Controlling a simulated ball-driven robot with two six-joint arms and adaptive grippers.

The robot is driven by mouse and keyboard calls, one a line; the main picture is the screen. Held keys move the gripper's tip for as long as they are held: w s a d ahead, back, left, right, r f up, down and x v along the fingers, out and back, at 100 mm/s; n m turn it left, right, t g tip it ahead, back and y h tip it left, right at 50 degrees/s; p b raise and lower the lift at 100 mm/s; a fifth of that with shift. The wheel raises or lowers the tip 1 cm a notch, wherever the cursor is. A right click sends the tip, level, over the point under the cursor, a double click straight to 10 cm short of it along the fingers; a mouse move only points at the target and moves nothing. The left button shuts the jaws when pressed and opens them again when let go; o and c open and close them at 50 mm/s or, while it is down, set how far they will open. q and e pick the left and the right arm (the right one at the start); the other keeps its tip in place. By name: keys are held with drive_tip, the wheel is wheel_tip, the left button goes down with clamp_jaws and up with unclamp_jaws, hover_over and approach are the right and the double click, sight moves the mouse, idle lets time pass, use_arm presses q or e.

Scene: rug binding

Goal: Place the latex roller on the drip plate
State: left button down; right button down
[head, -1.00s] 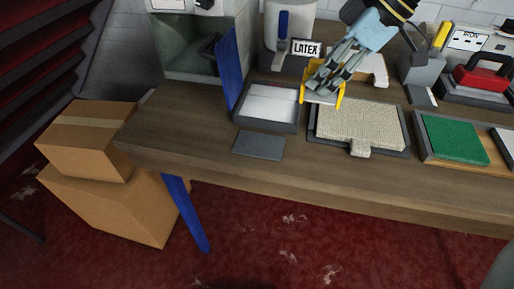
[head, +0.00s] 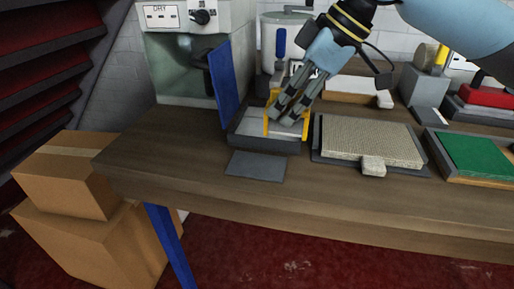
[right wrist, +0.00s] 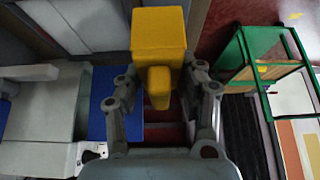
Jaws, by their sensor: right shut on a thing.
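My right gripper (head: 284,116) comes down from the upper right and is shut on the latex roller. The roller's yellow frame (head: 305,125) shows on both sides of the fingers, over the right part of a dark tray (head: 240,139) with a white inside. Whether the roller touches the tray, I cannot tell. In the right wrist view, a yellow block of the roller (right wrist: 159,40) sits between the fingers. A flat dark grey plate (head: 256,166), which looks like the drip plate, lies bare in front of the tray. My left gripper is not in view.
A beige rug piece (head: 365,138) on a dark base lies right of the tray, a green pad (head: 475,152) beyond it. A blue door (head: 223,85) of the drying box stands behind the tray. A white latex pot (head: 272,38) stands behind. The wooden front edge (head: 330,190) is clear.

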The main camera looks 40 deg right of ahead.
sight(265, 127)
drive_tip(key=shift+a+b+x, duration=0.25)
drive_tip(key=shift+x, duration=1.15)
drive_tip(key=shift+a+b+x, duration=0.2)
drive_tip(key=shift+b+x, duration=0.1)
drive_tip(key=shift+x, duration=1.15)
drive_tip(key=shift+a+b+x, duration=0.25)
drive_tip(key=shift+x, duration=1.15)
drive_tip(key=shift+s+r, duration=0.1)
drive_tip(key=shift+s, duration=0.1)
drive_tip(key=c, duration=0.8)
unclamp_jaws()
drive_tip(key=shift+r, duration=0.1)
drive_tip(key=p+v, duration=0.2)
drive_tip(key=v, duration=0.8)
drive_tip(key=shift+d+r+p, duration=0.25)
drive_tip(key=shift+r+p, duration=0.1)
drive_tip(key=shift+s+d+r, duration=0.1)
drive_tip(key=shift+s+r, duration=0.2)
drive_tip(key=shift+r, duration=0.25)
